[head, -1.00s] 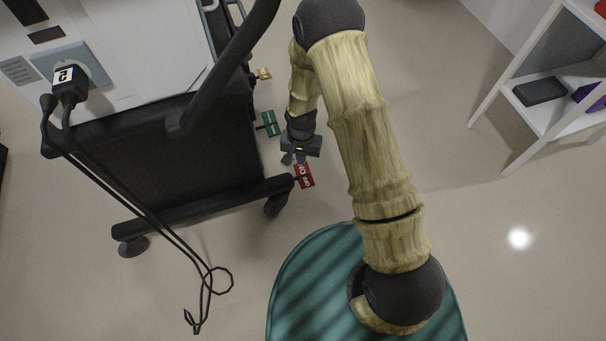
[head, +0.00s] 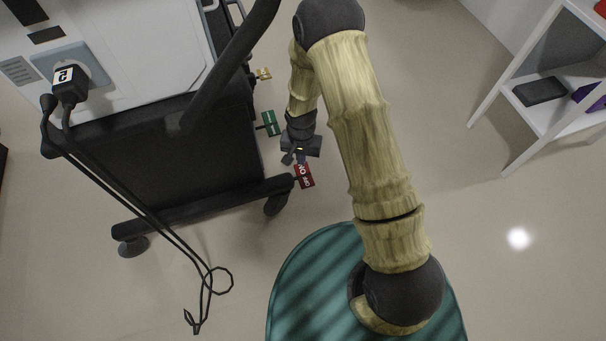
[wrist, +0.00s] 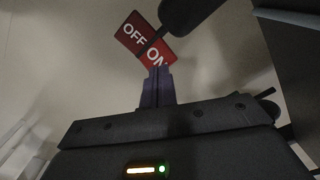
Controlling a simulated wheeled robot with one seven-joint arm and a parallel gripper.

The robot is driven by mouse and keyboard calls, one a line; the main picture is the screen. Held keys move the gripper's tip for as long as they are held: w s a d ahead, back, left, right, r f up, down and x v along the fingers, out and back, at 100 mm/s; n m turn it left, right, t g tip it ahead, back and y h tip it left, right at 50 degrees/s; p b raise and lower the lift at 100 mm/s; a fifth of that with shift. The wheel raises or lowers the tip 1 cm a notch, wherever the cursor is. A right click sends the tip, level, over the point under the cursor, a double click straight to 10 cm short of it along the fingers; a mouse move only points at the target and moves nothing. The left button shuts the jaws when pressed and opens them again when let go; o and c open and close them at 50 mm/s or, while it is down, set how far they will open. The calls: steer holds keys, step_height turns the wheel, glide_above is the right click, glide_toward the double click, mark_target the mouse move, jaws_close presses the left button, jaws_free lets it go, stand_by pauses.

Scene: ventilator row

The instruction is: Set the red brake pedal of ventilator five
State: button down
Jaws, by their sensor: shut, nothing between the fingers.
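The ventilator (head: 150,160) with a tag marked 5 (head: 64,75) stands at the left on a dark wheeled base. Its red brake pedal (head: 305,176) sticks out low by the near right caster and bears white ON and OFF lettering. The pedal also shows in the wrist view (wrist: 133,33), with OFF to the left and ON to the right. My gripper (head: 299,160) is shut and empty, right at the pedal. In the wrist view its fingertips (wrist: 159,70) overlap the lower edge of the ON half. Whether they touch it I cannot tell.
A green pedal (head: 270,123) and a yellow pedal (head: 264,74) stick out farther back along the same side. A dark cable (head: 205,275) hangs to the floor at the front. White shelves (head: 545,115) stand at the right.

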steer(key=shift+f+b, duration=0.55)
steer(key=shift+f, duration=0.55)
steer(key=shift+s+f, duration=0.1)
steer(key=shift+f, duration=0.4)
steer(key=shift+r, duration=0.1)
step_height(320, 180, up, 7)
steer(key=p, duration=0.6)
